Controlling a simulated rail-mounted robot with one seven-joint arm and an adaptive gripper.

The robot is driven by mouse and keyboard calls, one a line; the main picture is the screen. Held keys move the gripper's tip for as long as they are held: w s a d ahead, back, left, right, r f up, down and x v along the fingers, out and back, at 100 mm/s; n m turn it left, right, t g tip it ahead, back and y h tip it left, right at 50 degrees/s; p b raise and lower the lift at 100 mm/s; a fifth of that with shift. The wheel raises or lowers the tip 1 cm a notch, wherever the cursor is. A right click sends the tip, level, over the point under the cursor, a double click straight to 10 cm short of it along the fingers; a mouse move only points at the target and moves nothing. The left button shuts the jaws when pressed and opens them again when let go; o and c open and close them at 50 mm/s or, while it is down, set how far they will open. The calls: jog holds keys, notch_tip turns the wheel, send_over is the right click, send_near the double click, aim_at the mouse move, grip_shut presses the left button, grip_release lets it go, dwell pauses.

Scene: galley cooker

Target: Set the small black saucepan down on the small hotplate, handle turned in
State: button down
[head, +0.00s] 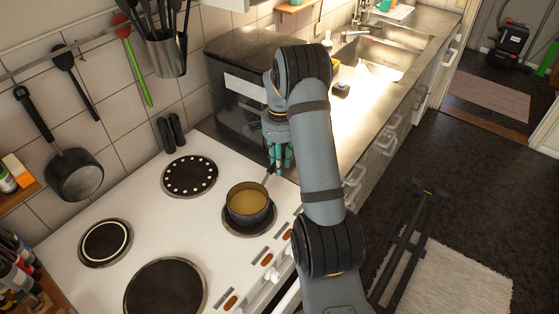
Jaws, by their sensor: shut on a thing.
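The small black saucepan (247,204), with a yellowish liquid inside, is over the front right hotplate (251,232) of the white cooker. It looks level. The pan covers most of that dark hotplate, and its rim shows around the pan's lower side. I cannot tell whether the pan touches it or is slightly above. The handle (268,177) points up and right in the picture, towards the counter. My gripper (279,161), with teal fingers, is shut on the handle's far end. My arm partly hides the area to its right.
Other hotplates are a dotted one (190,177), a white-ringed one (105,242) and a large one (165,290). Knobs (271,274) line the cooker's front edge. A black box-shaped appliance (233,112) stands behind my gripper. A pan (75,174) and utensils hang on the wall.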

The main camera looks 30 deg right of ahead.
jog(key=shift+f, duration=0.15)
jog(key=c, duration=1.4)
grip_release()
notch_tip(320, 180, up, 12)
jog(key=shift+r+b, duration=0.1)
jog(key=shift+b, duration=0.3)
